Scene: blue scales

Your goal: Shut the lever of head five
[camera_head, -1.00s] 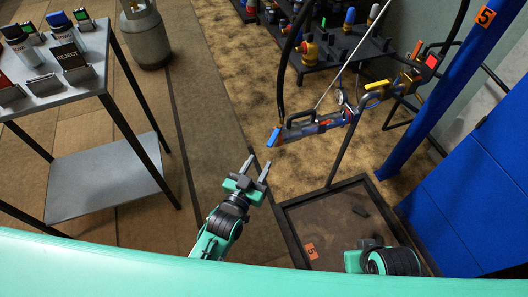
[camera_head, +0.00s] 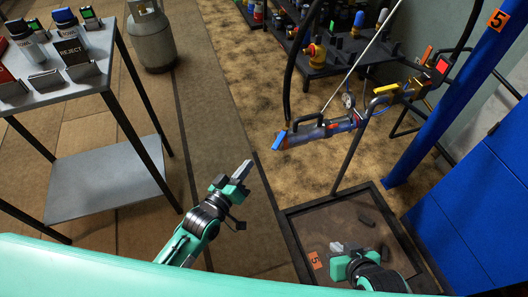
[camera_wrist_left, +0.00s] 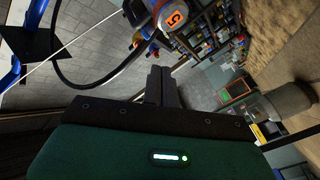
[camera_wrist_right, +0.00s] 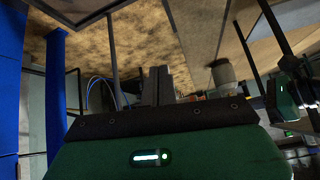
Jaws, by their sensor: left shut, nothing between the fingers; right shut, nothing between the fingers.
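Head five (camera_head: 322,131) is a grey filling head with a black handle, hanging from a black hose above the tray. A blue lever (camera_head: 280,140) sticks out at its left end. A yellow lever (camera_head: 387,89) sits on the pipework behind it to the right. My left gripper (camera_head: 243,169) is shut and empty, below and left of the blue lever, clear of it. My right gripper (camera_head: 338,247) is shut and empty, low over the tray, well below the head. In the left wrist view an orange round 5 tag (camera_wrist_left: 174,17) shows beyond the shut fingers.
A dark-rimmed tray (camera_head: 292,238) with a 5 label lies under the head. A blue post (camera_head: 452,100) and blue panel (camera_head: 455,250) stand at right. A steel table (camera_head: 85,90) stands at left, a gas cylinder (camera_head: 150,35) behind. The floor between is clear.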

